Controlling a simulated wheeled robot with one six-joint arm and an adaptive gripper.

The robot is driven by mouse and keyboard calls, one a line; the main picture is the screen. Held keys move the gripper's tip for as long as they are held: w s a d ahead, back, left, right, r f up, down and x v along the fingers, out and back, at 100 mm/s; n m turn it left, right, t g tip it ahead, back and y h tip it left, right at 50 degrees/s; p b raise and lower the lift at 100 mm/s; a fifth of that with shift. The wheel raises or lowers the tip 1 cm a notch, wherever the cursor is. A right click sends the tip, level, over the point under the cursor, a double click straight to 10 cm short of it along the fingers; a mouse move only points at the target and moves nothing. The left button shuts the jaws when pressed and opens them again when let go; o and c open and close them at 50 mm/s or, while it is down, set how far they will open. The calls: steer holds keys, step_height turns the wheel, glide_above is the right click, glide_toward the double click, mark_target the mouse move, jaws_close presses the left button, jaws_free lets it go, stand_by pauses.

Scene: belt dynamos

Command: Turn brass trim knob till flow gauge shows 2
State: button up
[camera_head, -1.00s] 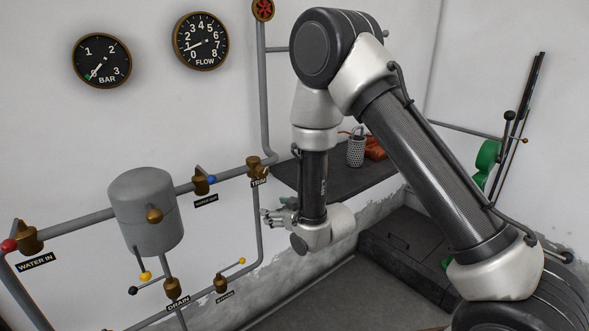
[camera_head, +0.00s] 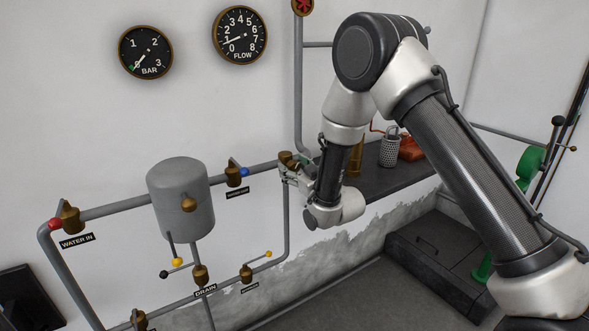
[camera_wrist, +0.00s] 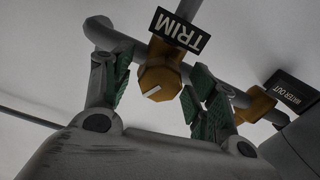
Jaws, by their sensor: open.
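The brass trim knob (camera_wrist: 158,78) sits under the TRIM label (camera_wrist: 180,30) in the wrist view, with a white mark on its face. My gripper (camera_wrist: 160,88) is open, with one green-padded finger on each side of the knob. Gaps show between the pads and the knob. In the head view my gripper (camera_head: 293,171) is at the pipe corner and partly covers the knob (camera_head: 286,157). The flow gauge (camera_head: 240,35) hangs on the wall; its needle points left, between 0 and 2.
A BAR gauge (camera_head: 146,52) hangs left of the flow gauge. The water-out valve (camera_wrist: 257,104) is close to my right finger in the wrist view. A grey tank (camera_head: 181,200) and pipes lie left of my gripper. A dark shelf (camera_head: 395,180) is behind my arm.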

steer(key=c, duration=1)
steer(key=shift+c, duration=0.2)
steer(key=shift+m, duration=0.4)
steer(key=m, duration=0.3)
steer(key=shift+m, duration=2.5)
